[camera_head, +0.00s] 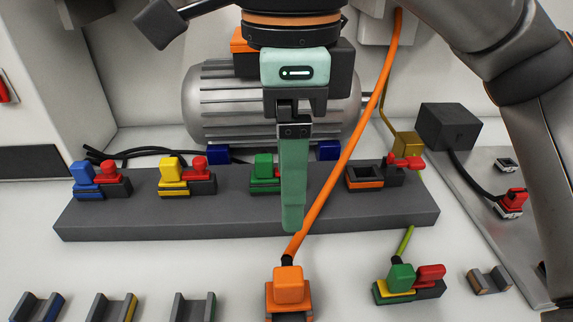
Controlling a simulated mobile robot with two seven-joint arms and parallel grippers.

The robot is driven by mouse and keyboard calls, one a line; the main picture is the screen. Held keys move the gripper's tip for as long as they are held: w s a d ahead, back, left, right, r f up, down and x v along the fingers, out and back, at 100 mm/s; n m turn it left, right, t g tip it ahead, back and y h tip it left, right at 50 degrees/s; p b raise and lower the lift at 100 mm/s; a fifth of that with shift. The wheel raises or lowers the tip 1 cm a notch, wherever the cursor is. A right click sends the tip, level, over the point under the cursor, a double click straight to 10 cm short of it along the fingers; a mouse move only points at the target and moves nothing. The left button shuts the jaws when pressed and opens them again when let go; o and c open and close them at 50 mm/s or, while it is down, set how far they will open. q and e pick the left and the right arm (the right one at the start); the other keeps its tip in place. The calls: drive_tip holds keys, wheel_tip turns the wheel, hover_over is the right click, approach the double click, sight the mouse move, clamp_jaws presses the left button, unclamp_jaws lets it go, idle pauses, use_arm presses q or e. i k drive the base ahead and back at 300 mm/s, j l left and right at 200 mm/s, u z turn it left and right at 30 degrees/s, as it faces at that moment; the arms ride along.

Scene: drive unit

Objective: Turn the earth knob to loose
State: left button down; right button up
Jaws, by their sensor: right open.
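The likely earth connector (396,282), a green plug on a yellow and dark base, sits on the pale floor at the lower right. A yellow-green cable rises from it. Its red knob (431,273) is on its right side. My right gripper (292,222) points down in the middle, with its pale green fingers seen edge-on, one in front of the other. It is open and empty, to the upper left of the red knob and apart from it. It partly hides the green connector (264,170) on the grey rail. My left gripper is not in view.
The grey rail (130,222) carries blue, yellow and green connectors with red knobs, plus an orange-edged socket (366,178). An orange cable (345,160) runs close beside my gripper to an orange plug (288,287). A ribbed motor (215,105) stands behind. Empty holders line the front.

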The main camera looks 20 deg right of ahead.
sight(425, 275)
drive_tip(key=k, duration=1)
